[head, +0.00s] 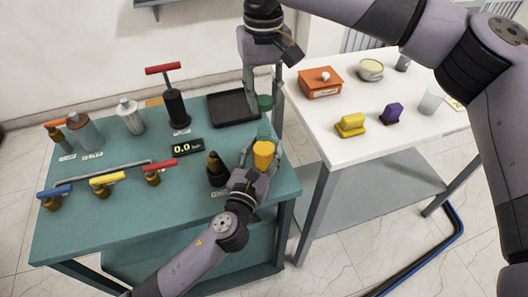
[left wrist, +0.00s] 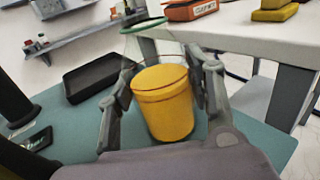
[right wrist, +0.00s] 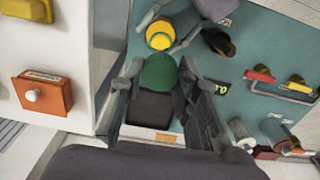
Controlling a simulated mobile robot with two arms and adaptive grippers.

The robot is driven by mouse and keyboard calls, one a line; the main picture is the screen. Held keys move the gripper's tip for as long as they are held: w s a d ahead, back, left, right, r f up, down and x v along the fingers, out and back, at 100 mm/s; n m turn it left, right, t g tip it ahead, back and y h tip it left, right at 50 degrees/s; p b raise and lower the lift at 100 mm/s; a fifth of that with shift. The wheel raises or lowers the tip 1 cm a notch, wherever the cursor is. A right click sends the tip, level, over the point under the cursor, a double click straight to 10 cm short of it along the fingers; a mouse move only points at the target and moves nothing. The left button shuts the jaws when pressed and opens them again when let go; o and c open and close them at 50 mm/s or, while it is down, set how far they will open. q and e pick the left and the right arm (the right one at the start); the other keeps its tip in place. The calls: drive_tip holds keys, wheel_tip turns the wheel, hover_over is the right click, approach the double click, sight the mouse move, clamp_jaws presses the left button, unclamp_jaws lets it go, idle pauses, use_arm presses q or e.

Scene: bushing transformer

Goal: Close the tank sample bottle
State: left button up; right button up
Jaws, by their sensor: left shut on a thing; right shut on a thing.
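The sample bottle (head: 263,154), clear with yellow-orange liquid, is upright over the front right of the teal table. My left gripper (head: 261,163) is shut around its sides. The bottle fills the middle of the left wrist view (left wrist: 163,104), with a green rim or disc at its clear top; I cannot tell which. My right gripper (head: 264,97) points down and is shut on a green cap (head: 264,103), above the bottle in the head view. The cap sits between the fingers in the right wrist view (right wrist: 158,72), with the bottle (right wrist: 160,33) beyond it, apart in that picture.
A black tray (head: 235,109) lies behind the grippers. A dark bottle (head: 216,170) stands left of the left gripper. A black pump (head: 176,108), digital display (head: 181,147) and coloured-handle valves (head: 106,184) stand farther left. A white table (head: 318,140) with an orange box (head: 320,83) is at the right.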

use_arm(q)
clamp_jaws()
use_arm(e)
hover_over(265, 130)
drive_tip(key=shift+a+f, duration=0.1)
drive_tip(key=shift+f, duration=2.4)
drive_tip(key=shift+f, duration=0.85)
drive_tip(key=shift+f, duration=0.6)
